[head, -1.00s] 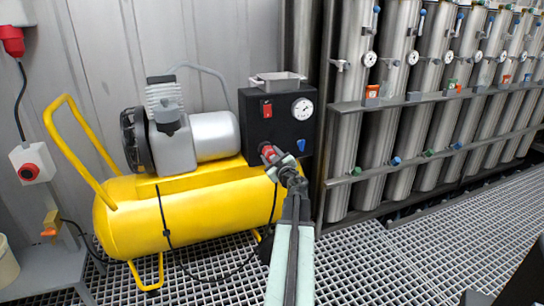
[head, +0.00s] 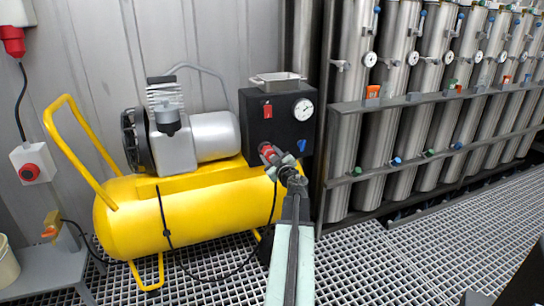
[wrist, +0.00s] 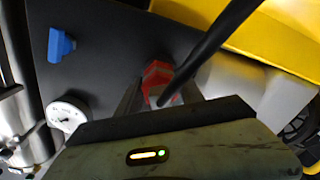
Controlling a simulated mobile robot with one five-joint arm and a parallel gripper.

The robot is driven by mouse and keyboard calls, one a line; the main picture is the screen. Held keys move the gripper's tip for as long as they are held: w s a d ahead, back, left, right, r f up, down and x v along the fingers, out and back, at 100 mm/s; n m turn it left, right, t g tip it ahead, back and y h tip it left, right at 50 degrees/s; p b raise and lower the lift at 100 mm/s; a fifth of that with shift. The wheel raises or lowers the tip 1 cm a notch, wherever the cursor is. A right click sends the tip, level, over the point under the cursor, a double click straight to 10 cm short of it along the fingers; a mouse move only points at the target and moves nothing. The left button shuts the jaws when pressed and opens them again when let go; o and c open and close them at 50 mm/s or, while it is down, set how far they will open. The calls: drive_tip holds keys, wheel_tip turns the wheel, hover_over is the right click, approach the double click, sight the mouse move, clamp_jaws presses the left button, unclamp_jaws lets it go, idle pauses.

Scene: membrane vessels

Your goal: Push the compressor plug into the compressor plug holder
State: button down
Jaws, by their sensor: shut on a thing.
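My gripper (head: 274,158) is at the lower front of the black control box (head: 255,130) on the yellow compressor. In the head view red (head: 267,151) shows just ahead of the fingers. The plug and collar look in line and very close. I cannot tell how deep the plug sits, as fingers and cable cover the joint.
The black cable (wrist: 215,40) crosses in front of the box and hangs to the grating. A blue knob (head: 301,145) is beside my gripper. A gauge (head: 303,109) and red switch (head: 267,111) are above. Steel vessels (head: 357,150) stand to the right.

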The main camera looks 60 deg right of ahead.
drive_tip(key=shift+w+d, duration=0.2)
drive_tip(key=shift+w, duration=0.05)
drive_tip(key=c, duration=0.7)
unclamp_jaws()
drive_tip(key=shift+o, duration=0.2)
drive_tip(key=shift+s+a, duration=0.1)
drive_tip(key=v, duration=0.7)
drive_tip(key=shift+s+a, duration=0.15)
drive_tip(key=shift+s, duration=0.1)
